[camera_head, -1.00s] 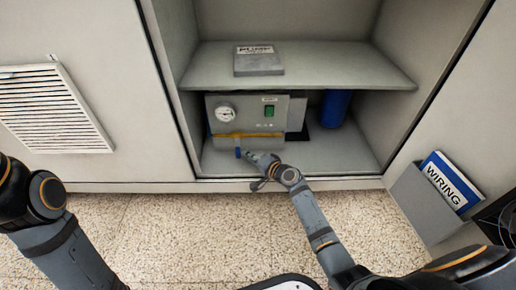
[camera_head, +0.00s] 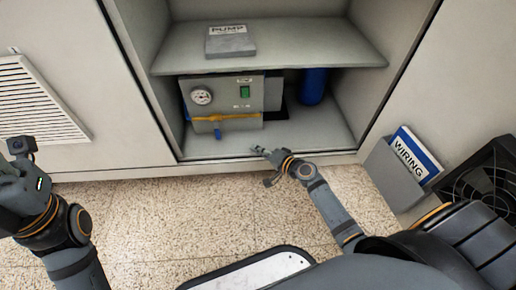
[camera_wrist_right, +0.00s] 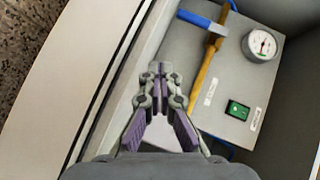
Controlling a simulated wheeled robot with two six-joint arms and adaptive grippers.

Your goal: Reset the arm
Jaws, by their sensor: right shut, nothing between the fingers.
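My right gripper (camera_head: 258,150) is at the front edge of the open cabinet, low and to the right of the pump unit's blue-handled valve. In the right wrist view its fingers (camera_wrist_right: 160,72) are closed together and hold nothing. They look apart from the yellow pipe (camera_wrist_right: 207,75) and the blue handle (camera_wrist_right: 194,18). My left arm (camera_head: 70,225) is at the left edge of the head view. Its fingertips are not clearly shown.
The grey pump unit (camera_head: 228,92) has a gauge (camera_head: 201,96) and a green switch (camera_head: 244,91). A pump manual (camera_head: 230,41) lies on the shelf (camera_head: 290,55) above. A wiring binder (camera_head: 413,155) and a fan (camera_head: 485,180) are at the right. The speckled floor (camera_head: 170,215) is clear.

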